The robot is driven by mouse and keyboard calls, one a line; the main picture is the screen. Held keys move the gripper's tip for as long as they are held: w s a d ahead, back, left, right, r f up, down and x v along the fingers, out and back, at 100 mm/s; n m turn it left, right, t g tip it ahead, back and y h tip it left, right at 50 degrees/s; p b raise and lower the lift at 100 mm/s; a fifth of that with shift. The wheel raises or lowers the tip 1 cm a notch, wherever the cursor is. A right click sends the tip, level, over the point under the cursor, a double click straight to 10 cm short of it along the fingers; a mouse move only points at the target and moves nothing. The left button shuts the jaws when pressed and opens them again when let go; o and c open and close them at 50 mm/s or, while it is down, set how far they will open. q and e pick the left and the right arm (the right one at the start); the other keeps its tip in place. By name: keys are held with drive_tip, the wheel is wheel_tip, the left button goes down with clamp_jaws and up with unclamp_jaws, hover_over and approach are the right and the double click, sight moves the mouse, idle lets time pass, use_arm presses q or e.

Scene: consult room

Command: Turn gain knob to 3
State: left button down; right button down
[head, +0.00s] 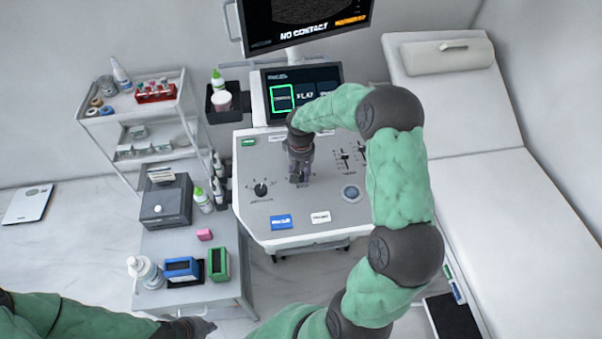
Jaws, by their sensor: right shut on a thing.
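The ultrasound console (330,210) stands in the middle of the head view with its grey control panel facing up. My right gripper (298,176) points down onto the panel, left of the sliders, and is shut on the gain knob. The gripper hides this knob, so its pointer and setting cannot be read. Another black dial (260,188) with marks around it sits to the left, apart from the gripper. My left gripper (196,327) is low at the bottom edge, away from the console; its fingers are too unclear to judge.
A small screen (300,94) stands behind the panel. A side table (190,243) with boxes and bottles is at left. An exam couch (490,190) stands at right.

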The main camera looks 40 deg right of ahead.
sight(301, 175)
idle(0.4)
drive_tip(key=c, duration=0.9)
unclamp_jaws()
wheel_tip(301, 175, up, 12)
